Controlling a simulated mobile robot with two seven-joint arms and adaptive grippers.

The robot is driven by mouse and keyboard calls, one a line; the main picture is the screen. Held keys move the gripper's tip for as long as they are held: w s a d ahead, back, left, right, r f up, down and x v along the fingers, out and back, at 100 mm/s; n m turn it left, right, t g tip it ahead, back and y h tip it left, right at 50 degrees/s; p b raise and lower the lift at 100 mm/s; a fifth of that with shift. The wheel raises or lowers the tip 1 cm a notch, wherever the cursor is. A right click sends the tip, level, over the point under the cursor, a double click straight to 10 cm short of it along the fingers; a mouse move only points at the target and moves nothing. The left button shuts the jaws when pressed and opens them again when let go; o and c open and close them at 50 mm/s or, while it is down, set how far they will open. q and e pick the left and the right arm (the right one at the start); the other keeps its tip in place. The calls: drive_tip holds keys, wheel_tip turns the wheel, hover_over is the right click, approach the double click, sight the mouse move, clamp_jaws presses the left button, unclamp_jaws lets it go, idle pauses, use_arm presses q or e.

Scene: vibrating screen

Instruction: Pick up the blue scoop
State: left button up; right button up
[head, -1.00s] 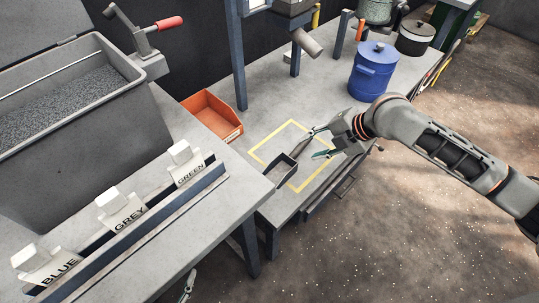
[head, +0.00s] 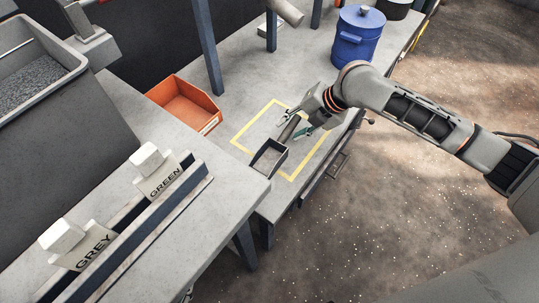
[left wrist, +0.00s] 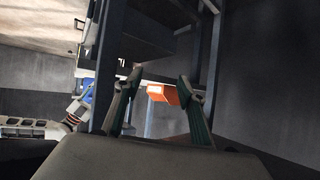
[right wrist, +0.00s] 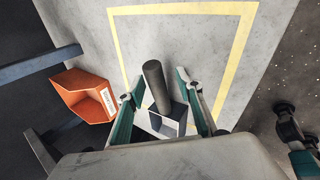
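My right gripper (head: 290,120) is open at the handle. In the right wrist view the scoop's handle (right wrist: 156,88) stands between the two spread fingers of the right gripper (right wrist: 161,80), with gaps on both sides. My left gripper (left wrist: 160,80) is open and empty, away from the scoop.
An orange bin (head: 184,104) is left of the outline. A blue lidded can (head: 357,38) stands behind on the bench. A blue-grey post (head: 208,50) rises behind the bin.

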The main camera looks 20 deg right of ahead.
drive_tip(key=shift+w+a+f, duration=0.1)
drive_tip(key=shift+f, duration=0.05)
drive_tip(key=shift+r, duration=0.25)
drive_tip(key=shift+c, duration=0.4)
use_arm(q)
drive_tip(key=shift+w+r, duration=0.1)
drive_tip(key=shift+r, duration=0.1)
use_arm(e)
clamp_jaws()
drive_tip(key=shift+w+r, duration=0.1)
drive_tip(key=shift+r, duration=0.4)
wheel_tip(320, 180, up, 6)
drive_tip(key=shift+w+f+p, duration=0.1)
drive_tip(key=shift+w+p, duration=0.05)
drive_tip(key=shift+p, duration=1.1)
use_arm(q)
drive_tip(key=shift+m+g+y, duration=0.3)
drive_tip(key=shift+y, duration=0.2)
drive_tip(key=a+p, duration=0.1)
drive_tip(key=s+a+f+p, duration=0.1)
drive_tip(key=p, duration=0.1)
drive_tip(key=a+p, duration=0.1)
drive_tip(key=a, duration=0.1)
drive_tip(key=shift+s+f, duration=0.15)
drive_tip(key=shift+s, duration=0.15)
use_arm(e)
wheel_tip(320, 180, up, 13)
drive_tip(key=shift+s, duration=0.2)
